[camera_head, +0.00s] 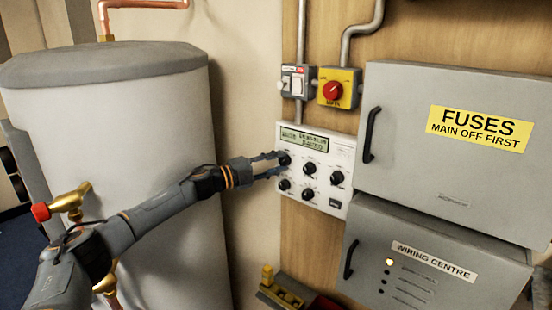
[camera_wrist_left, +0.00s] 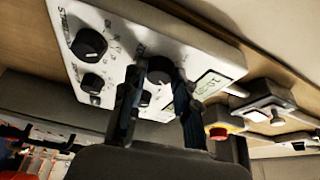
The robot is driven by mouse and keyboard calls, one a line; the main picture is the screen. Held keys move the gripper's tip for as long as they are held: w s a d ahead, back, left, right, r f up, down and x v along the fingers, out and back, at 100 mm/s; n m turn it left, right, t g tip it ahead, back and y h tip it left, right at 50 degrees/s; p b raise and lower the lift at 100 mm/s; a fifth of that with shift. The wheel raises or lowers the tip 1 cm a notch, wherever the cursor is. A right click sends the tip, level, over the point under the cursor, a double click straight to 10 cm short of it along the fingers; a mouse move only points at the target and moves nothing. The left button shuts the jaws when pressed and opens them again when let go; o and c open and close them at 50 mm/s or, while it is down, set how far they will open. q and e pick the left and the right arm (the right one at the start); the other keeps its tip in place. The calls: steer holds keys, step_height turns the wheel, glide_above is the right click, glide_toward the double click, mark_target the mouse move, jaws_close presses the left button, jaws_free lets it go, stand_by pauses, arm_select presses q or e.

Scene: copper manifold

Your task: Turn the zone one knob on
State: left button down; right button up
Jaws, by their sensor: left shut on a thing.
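The white control panel (camera_head: 343,157) is on the wooden wall and has a green display (camera_head: 304,141) and several black knobs below it. My left gripper (camera_head: 281,164) reaches in from the left, with its fingers around the upper left knob (camera_head: 285,159). In the left wrist view this knob (camera_wrist_left: 160,69) sits between the two fingertips of my left gripper (camera_wrist_left: 157,85), which is shut on it. I cannot read the knob's label or its pointer. Other knobs are free, such as the top middle one (camera_head: 309,168). My right gripper is not in view.
A grey fuse box (camera_head: 400,110) and a wiring centre box (camera_head: 440,293) stand out right of the panel. A yellow switch with a red knob (camera_head: 334,91) is above. A large grey tank (camera_head: 140,140) fills the left, behind my arm.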

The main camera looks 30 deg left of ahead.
arm_select(q)
steer(key=shift+m+g+p, duration=0.3)
steer(key=shift+m+p, duration=0.05)
steer(key=shift+m, duration=0.15)
stand_by(0.3)
steer(key=c, duration=1)
jaws_free()
steer(key=shift+r, duration=0.1)
